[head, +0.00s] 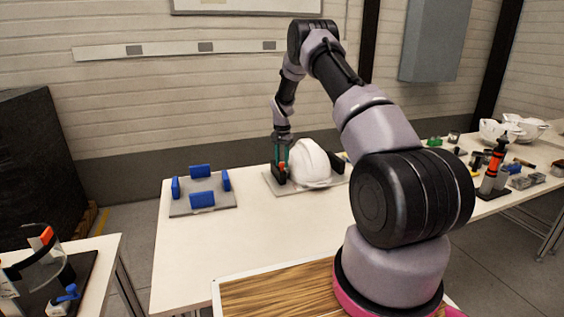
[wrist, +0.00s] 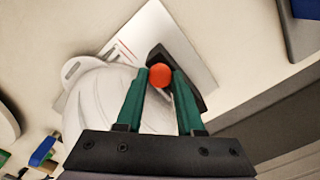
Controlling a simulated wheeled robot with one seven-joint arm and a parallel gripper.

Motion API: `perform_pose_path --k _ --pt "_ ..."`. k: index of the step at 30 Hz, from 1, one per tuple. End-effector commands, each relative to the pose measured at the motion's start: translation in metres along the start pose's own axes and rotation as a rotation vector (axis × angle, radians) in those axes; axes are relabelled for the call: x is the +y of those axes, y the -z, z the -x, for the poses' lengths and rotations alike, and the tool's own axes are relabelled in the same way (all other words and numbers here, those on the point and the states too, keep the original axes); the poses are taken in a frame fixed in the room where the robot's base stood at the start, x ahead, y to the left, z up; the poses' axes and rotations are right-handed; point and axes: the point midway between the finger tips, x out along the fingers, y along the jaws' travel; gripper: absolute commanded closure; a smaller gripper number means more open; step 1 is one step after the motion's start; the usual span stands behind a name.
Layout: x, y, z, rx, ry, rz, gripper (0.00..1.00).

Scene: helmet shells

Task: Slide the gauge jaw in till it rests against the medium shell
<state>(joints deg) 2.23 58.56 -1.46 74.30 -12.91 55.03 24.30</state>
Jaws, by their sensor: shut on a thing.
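The white medium shell (head: 310,163) sits dome up on the grey gauge plate (head: 330,184). In the wrist view the shell (wrist: 95,98) lies left of my fingers, and the pale plate (wrist: 165,28) shows beyond it. The black gauge jaw (head: 279,177) stands at the shell's left side in the head view; it also shows in the wrist view (wrist: 188,72). My gripper (head: 282,163), with green fingers, is shut on the jaw's orange knob (wrist: 159,74). The fingers partly hide the shell and jaw, so I cannot tell whether the jaw touches the shell.
A grey plate with several blue blocks (head: 201,199) lies to the left on the white table (head: 215,250). Other white shells (head: 500,130), tools and small parts crowd the right side. The table's front middle is clear.

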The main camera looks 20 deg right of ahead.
Motion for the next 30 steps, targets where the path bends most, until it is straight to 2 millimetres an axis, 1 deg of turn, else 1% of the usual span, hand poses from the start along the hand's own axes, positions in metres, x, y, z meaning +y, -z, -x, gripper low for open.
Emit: perform_pose_path --k 3,9,16,17,18,19,27,30 --pt "0.003 0.003 0.000 0.000 0.000 -0.002 1.00" --pt "0.020 0.020 0.000 0.001 0.000 -0.002 1.00" --pt "0.020 0.020 0.000 0.000 0.000 0.000 1.00" --pt "0.020 0.020 0.000 0.000 0.000 0.001 0.56" --pt "0.020 0.020 0.000 0.000 0.000 0.001 0.40" --pt "0.020 0.020 0.000 0.000 0.000 0.001 0.34" --pt "0.020 0.020 0.000 0.000 0.000 0.000 0.34" --pt "0.019 0.020 0.004 0.001 0.001 0.000 0.34"
